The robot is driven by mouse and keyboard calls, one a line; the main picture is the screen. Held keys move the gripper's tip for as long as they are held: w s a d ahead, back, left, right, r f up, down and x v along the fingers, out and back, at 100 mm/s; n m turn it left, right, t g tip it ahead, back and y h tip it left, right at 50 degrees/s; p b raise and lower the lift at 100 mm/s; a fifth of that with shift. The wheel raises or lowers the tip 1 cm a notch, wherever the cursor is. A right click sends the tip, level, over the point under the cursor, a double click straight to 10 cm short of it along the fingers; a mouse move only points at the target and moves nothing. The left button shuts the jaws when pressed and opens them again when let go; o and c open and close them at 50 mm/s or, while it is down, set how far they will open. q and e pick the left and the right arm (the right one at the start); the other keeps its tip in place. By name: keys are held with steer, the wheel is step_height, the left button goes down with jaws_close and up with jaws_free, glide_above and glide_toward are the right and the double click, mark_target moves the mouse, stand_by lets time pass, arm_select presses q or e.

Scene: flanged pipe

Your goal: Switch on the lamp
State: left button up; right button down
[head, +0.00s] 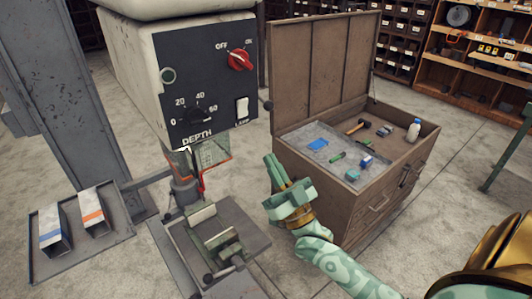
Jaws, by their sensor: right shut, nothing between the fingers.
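A drill press has a dark control panel (204,88) on its pale head. A white rocker switch (242,109) sits at the panel's lower right, with a small label below it too small to read surely. A red rotary knob (239,60) between OFF and ON marks sits above it. A DEPTH dial (197,113) is to its left. My right gripper (273,161) is shut and empty, its fingers pointing up, below and to the right of the switch and apart from it. My left gripper is out of view. I cannot tell which way the rocker is set.
A clear guard (212,153) with orange edges hangs below the head, above a vise (222,246). A tray (45,272) with two striped bars lies at left. An open-lidded wooden tool chest (310,172) stands close behind my right gripper. Shelves line the back.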

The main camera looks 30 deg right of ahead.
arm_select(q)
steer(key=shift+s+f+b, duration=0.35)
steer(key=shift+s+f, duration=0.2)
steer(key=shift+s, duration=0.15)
arm_select(e)
steer(key=v, duration=0.3)
steer(key=shift+w+f, duration=0.15)
